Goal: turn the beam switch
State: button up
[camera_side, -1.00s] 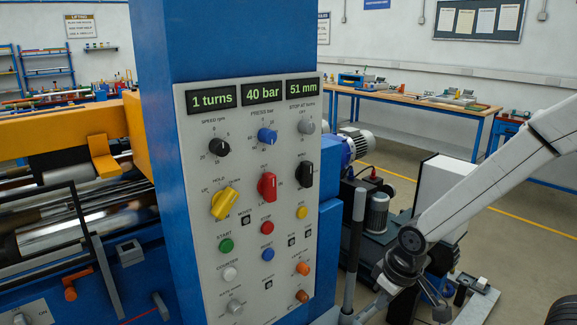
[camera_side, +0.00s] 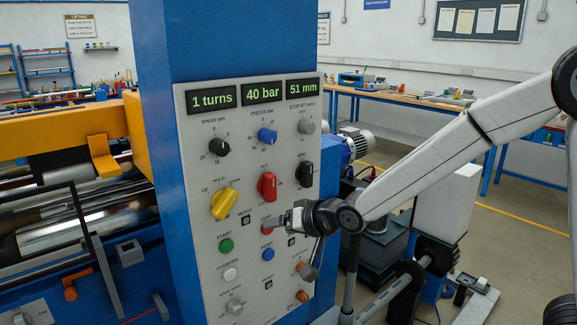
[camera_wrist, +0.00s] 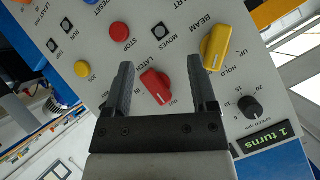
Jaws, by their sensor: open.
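The beam switch is a yellow rotary knob (camera_side: 224,204) on the left of the grey control panel, with its handle slanting up to the right. In the wrist view the yellow knob (camera_wrist: 216,48) shows at upper right, near the BEAM and HOLD lettering, just beyond the right finger. My gripper (camera_side: 270,222) is in front of the panel, right of and slightly below the switch, and covers part of the red stop button. The wrist view shows the gripper (camera_wrist: 162,72) open, with a red latch knob (camera_wrist: 157,86) in view between its fingers. Contact with the panel cannot be told.
A blue knob (camera_side: 267,136), a black knob (camera_side: 219,147) and the red knob (camera_side: 267,186) stick out near the switch. Three displays read 1 turns, 40 bar and 51 mm. A yellow machine arm (camera_side: 65,130) lies left of the blue column (camera_side: 235,40).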

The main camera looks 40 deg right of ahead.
aim_at(230, 203)
jog(key=w+a+r+m+t+y, duration=0.1)
jog(key=w+a+r+t, duration=0.1)
jog(key=w+a+r, duration=0.1)
jog(key=shift+w+a+r+t+y, duration=0.35)
jog(key=shift+a+r, duration=0.25)
jog(key=shift+r, duration=0.3)
jog(key=shift+w, duration=0.2)
jog(key=shift+x, duration=3.75)
jog(key=shift+f, duration=0.1)
grip_shut()
